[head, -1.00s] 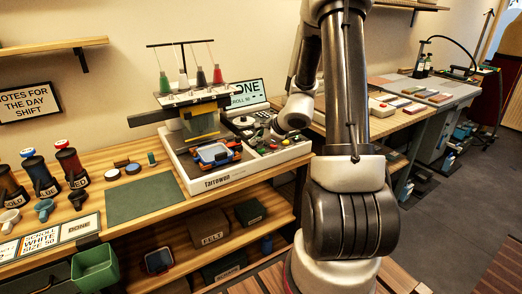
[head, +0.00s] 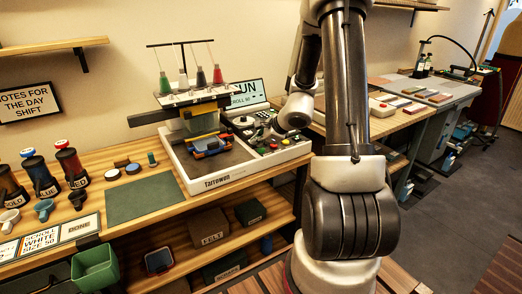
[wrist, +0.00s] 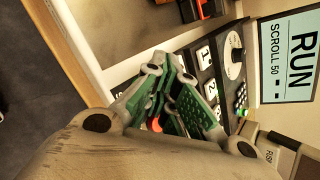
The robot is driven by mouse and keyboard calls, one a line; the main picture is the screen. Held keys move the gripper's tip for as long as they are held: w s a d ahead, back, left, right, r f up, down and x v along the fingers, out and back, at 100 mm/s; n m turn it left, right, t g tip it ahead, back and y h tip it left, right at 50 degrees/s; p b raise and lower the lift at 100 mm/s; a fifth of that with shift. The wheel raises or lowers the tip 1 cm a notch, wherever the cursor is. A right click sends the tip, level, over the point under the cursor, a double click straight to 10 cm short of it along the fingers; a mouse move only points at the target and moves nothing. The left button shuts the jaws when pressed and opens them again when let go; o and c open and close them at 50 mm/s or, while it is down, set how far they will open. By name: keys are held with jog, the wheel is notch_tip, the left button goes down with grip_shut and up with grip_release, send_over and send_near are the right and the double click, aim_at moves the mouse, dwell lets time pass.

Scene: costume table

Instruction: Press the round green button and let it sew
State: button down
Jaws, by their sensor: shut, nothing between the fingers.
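The embroidery machine (head: 228,178) stands on the wooden table, with its control panel at its right side. Its screen (wrist: 289,52) reads RUN, SCROLL 50 in the wrist view. My gripper (wrist: 166,70) is shut and empty, low over the panel; the head view shows it small at the panel too (head: 275,132). A small green round piece (wrist: 243,112) sits on the panel right of my gripper. I cannot tell whether it is the green button or a light. Part of the panel is hidden under my fingers, so contact is unclear. The blue hoop (head: 209,144) lies under the machine's head.
White numbered keys (wrist: 207,59) and a round dial (wrist: 235,55) lie beside my gripper. Thread cones (head: 200,77) stand above the machine. A green mat (head: 142,199) and labelled cups (head: 73,167) are to the left.

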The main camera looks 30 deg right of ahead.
aim_at(259, 150)
jog(key=shift+r, duration=2.9)
